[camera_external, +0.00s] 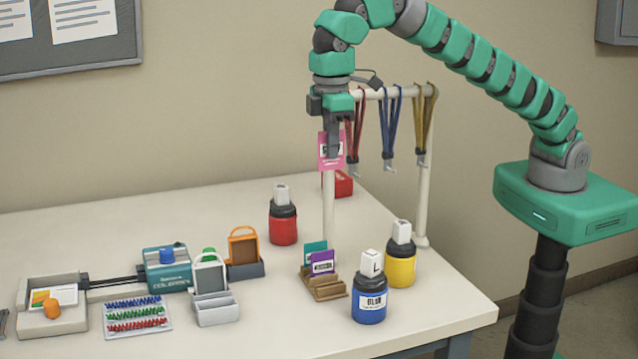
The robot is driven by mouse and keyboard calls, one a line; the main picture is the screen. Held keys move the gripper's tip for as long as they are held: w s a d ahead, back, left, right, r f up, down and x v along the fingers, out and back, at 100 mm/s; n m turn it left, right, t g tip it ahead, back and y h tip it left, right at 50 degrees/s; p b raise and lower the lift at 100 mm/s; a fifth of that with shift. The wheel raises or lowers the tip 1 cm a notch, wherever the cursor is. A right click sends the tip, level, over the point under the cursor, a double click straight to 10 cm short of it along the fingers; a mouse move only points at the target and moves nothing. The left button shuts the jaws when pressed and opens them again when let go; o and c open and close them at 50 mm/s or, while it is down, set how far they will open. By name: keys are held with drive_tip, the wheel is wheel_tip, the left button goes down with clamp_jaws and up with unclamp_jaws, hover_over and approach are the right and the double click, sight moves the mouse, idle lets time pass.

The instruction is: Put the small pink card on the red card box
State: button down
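The small pink card (325,161) hangs upright in my gripper (334,153), which is shut on it. The card is in the air above the table, in front of the lanyard rack's left side. The red card box (343,185) sits on the table near its back right edge, below the card in the picture. The left post of the rack covers part of the box, so its full shape and top are partly hidden. My gripper's fingers cover part of the card.
A white rack (327,210) with red, blue and yellow lanyards (389,130) stands close beside my gripper. A red bottle (283,220), a blue bottle (370,290), a yellow bottle (400,266) and a wooden card holder (325,287) stand nearby. The table's back left is clear.

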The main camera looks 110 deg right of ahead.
drive_tip(key=d+f+m+b, duration=0.2)
drive_tip(key=d, duration=1.3)
drive_tip(key=s+d+f+m+b, duration=0.1)
drive_tip(key=s+d+f, duration=0.1)
drive_tip(key=s+d, duration=0.5)
drive_tip(key=s+d+f+m+b, duration=0.2)
drive_tip(key=s+d, duration=0.1)
drive_tip(key=d, duration=0.9)
drive_tip(key=s+d+f+m+b, duration=0.1)
drive_tip(key=s+d+f, duration=0.1)
drive_tip(key=s+d, duration=0.5)
drive_tip(key=s+d+f+m+b, duration=0.2)
drive_tip(key=s+d+f, duration=0.2)
drive_tip(key=s+d, duration=0.8)
drive_tip(key=s+a+f+m+p, duration=0.1)
drive_tip(key=s+a+f, duration=0.2)
drive_tip(key=a, duration=0.3)
drive_tip(key=s+a+f+p, duration=0.1)
drive_tip(key=s+a+f, duration=0.15)
drive_tip(key=a, duration=0.35)
drive_tip(key=p, duration=0.2)
hover_over(338, 175)
drive_tip(key=shift+d+f, duration=0.2)
drive_tip(key=shift+f, duration=2.55)
